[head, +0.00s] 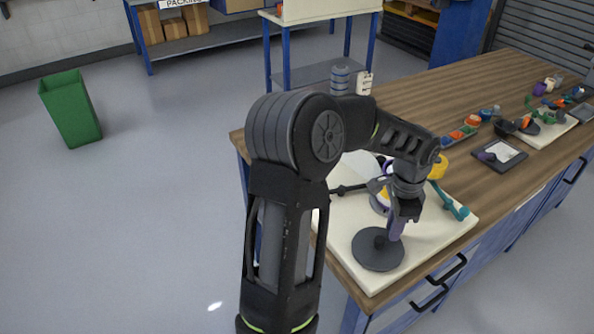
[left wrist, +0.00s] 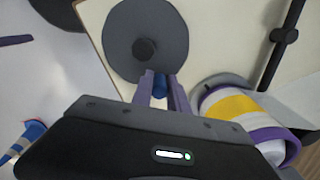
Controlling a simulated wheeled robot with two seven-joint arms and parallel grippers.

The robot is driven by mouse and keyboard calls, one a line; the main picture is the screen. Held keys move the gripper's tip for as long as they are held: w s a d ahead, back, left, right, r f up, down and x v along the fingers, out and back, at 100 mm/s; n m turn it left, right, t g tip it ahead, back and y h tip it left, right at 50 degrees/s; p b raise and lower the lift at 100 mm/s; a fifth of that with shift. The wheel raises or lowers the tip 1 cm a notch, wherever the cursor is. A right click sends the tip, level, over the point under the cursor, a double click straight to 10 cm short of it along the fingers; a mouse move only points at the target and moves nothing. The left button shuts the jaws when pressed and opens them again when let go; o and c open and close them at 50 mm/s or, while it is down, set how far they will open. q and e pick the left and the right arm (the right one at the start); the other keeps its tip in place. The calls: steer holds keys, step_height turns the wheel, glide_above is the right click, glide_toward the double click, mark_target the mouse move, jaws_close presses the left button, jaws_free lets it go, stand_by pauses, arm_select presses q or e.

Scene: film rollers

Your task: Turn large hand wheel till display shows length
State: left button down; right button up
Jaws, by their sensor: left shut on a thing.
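A large dark grey disc with a raised hub, the hand wheel (head: 372,259), is at the front of a cream board (head: 440,236) on the bench. In the left wrist view the wheel (left wrist: 122,42) fills the upper middle. My left gripper (head: 397,230) is above the wheel's right side, fingers pointing down. In the left wrist view its purple fingers (left wrist: 161,88) are shut on a blue handle (left wrist: 160,86) near the wheel's rim. I cannot make out a display with a reading. My right gripper is not in view.
A roll with white, yellow and purple bands (left wrist: 237,107) lies close right of my gripper in the wrist view. A teal arm (head: 452,201) and yellow roll (head: 437,167) stand behind. A dark framed panel (head: 487,160) and small parts lie further right. Wooden bench top between is clear.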

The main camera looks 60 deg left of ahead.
mark_target(379, 231)
arm_select(q)
steer(key=shift+s+a, duration=0.2)
steer(key=shift+a, duration=0.4)
steer(key=shift+s+a, duration=0.65)
steer(key=shift+a, duration=0.2)
steer(key=c, duration=0.7)
jaws_free()
steer(key=shift+w+f, duration=0.1)
steer(key=shift+d, duration=0.1)
steer(key=shift+d, duration=0.15)
steer(key=shift+c, duration=0.7)
